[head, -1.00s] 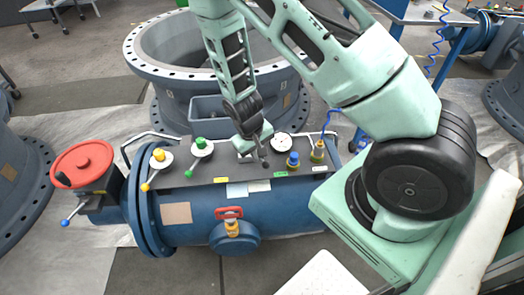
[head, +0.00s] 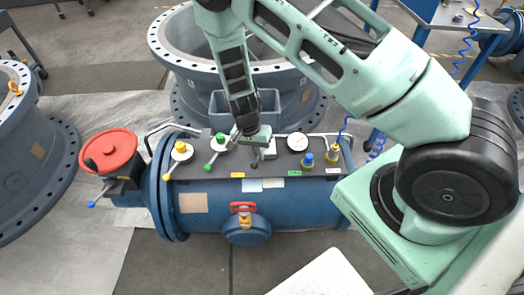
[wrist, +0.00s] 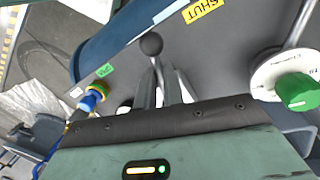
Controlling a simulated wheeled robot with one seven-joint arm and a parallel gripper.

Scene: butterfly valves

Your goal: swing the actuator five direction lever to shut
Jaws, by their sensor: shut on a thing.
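The direction lever ends in a black ball (wrist: 152,44), and its stem runs down between the jaws in the wrist view. My gripper (wrist: 163,88) is shut on the lever, with the ball sticking out past the fingers. In the head view my gripper (head: 254,153) is over the middle of the actuator's dark top panel (head: 215,168) and hides most of the lever. A yellow SHUT label (wrist: 203,10) lies on one side of the lever and a green label (wrist: 104,70) on the other. The lever points between them, nearer the yellow label in the head view.
A red handwheel (head: 106,150) is at the left end. A large flanged ring stands behind.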

